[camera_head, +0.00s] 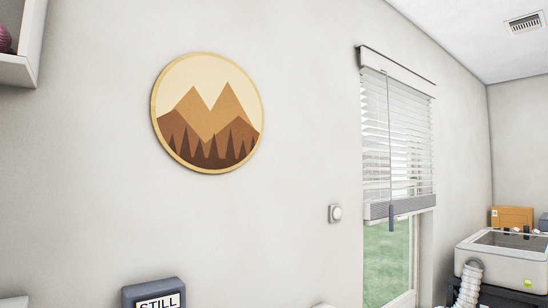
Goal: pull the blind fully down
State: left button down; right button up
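The window blind (410,140) hangs on the wall at the right in the head view. Its white slats cover the upper part of the window, and its grey bottom rail (412,204) sits partway down. Below the rail the window glass (385,255) is bare and shows green outside. A thin cord hangs in front of the slats and ends in a grey-blue pull handle (391,218) at the rail. Neither of my grippers shows in this view.
A white machine (500,258) with a ribbed hose (468,285) stands right of the window, with an orange-brown box (512,217) behind it. A round wall knob (336,213) is left of the window. A dark sign block (154,294) is at the bottom.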

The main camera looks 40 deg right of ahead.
aim_at(409, 108)
jog(key=z, duration=2.2)
jog(key=i+l+u, duration=0.4)
jog(key=i+l, duration=1)
jog(key=l, duration=0.15)
